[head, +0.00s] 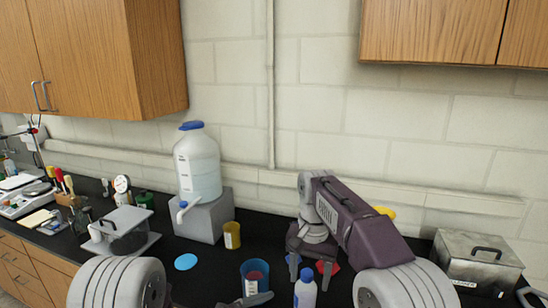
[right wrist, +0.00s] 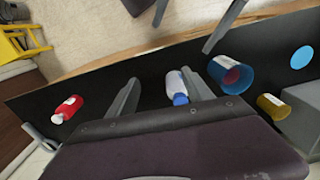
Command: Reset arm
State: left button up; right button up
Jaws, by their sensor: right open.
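My right gripper (head: 310,274) hangs over the black counter in the head view, its two fingers pointing down and apart. Nothing is between them. In the right wrist view, the same open fingers (right wrist: 160,92) show with a white bottle with a blue cap (right wrist: 177,85) beyond them on the counter. This bottle (head: 305,290) is just below the gripper in the head view. Part of my left gripper (head: 250,300) shows at the bottom edge of the head view, beside the blue cup (head: 255,274). Its jaw opening is not clear.
A yellow cup (head: 232,236), a blue disc (head: 186,262) and a large jug on a grey block (head: 203,218) stand left of my right gripper. A metal box (head: 474,263) is at right. A red bottle (right wrist: 68,109) lies or stands apart in the wrist view.

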pick_arm(q)
jog(key=s+a+f+m+g+y+b, duration=0.1)
jog(key=s+f+m+g+y, duration=0.1)
jog(key=s+m+g, duration=0.45)
jog(key=s+a+f+m+g+y+b, duration=0.1)
jog(key=s+f+m+g, duration=0.15)
jog(key=s+m, duration=0.65)
jog(key=a+f+m+t+y, duration=0.1)
jog(key=a+f+m+y, duration=0.1)
jog(key=a, duration=0.6)
jog(key=w+a+f+m+y, duration=0.1)
jog(key=a+f+m+y, duration=0.1)
jog(key=a+m+y, duration=0.3)
jog(key=shift+a+t+y, duration=0.4)
jog(key=shift+a+y, duration=0.7)
jog(key=shift+a, duration=0.6)
pick_arm(e)
jog(key=s+d+f+n, duration=0.1)
jog(key=s+d+f, duration=0.2)
jog(key=s+f, duration=0.3)
jog(key=s+d+f+n, duration=0.1)
jog(key=s+d+f, duration=0.2)
jog(key=s+f, duration=0.3)
jog(key=s+d+f+n+t, duration=0.1)
jog(key=s+d+f+n, duration=0.1)
jog(key=s+f, duration=0.3)
jog(key=shift+s+d+f, duration=0.4)
jog(key=shift+d+f, duration=0.05)
jog(key=shift+f, duration=0.5)
